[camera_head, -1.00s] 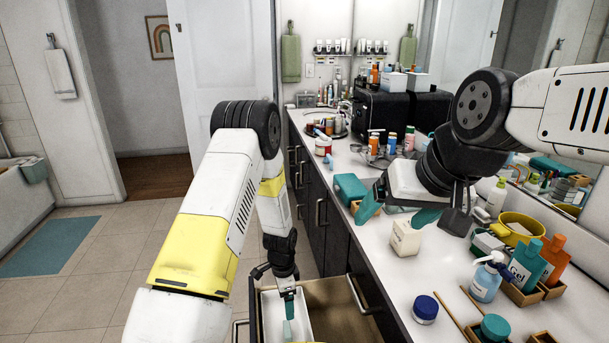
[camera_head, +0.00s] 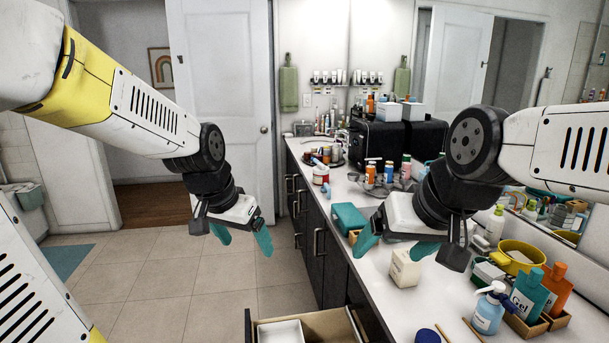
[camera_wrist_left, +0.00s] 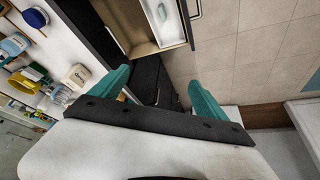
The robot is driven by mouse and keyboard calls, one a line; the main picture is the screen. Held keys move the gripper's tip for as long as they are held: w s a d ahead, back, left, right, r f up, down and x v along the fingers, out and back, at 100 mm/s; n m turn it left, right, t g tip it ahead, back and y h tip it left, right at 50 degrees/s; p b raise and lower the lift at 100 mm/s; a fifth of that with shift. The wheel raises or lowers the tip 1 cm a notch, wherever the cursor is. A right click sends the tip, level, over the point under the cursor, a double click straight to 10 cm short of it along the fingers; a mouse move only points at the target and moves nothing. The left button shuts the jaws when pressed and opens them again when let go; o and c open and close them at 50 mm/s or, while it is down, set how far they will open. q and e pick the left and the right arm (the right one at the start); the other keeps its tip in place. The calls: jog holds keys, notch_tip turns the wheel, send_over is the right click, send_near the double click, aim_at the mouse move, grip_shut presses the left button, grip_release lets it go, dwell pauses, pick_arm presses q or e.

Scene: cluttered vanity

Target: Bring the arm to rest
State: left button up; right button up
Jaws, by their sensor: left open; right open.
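My left gripper (camera_head: 243,241) is raised in the air over the floor, left of the counter. Its teal fingers are apart with nothing between them. The left wrist view also shows the left gripper (camera_wrist_left: 163,90) open and empty, with the drawer and floor beyond. My right gripper (camera_head: 395,248) is above the counter, its teal fingers apart. A cream box (camera_head: 405,268) stands on the counter just below and behind the right fingers; I cannot tell whether they touch it.
An open drawer (camera_head: 340,322) with a white tray (camera_head: 280,332) juts out at the lower middle. The tiled floor (camera_head: 170,290) is clear.

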pick_arm(q)
jog(key=s+a+r+n+t, duration=0.1)
jog(key=s+r+n, duration=0.2)
jog(key=s+r, duration=0.3)
jog(key=s, duration=0.5)
jog(key=shift+s+a+n+t, duration=0.3)
jog(key=shift+a+n+t, duration=0.05)
jog(key=shift+n+t, duration=0.05)
jog(key=shift+r, duration=0.1)
dwell(1.3)
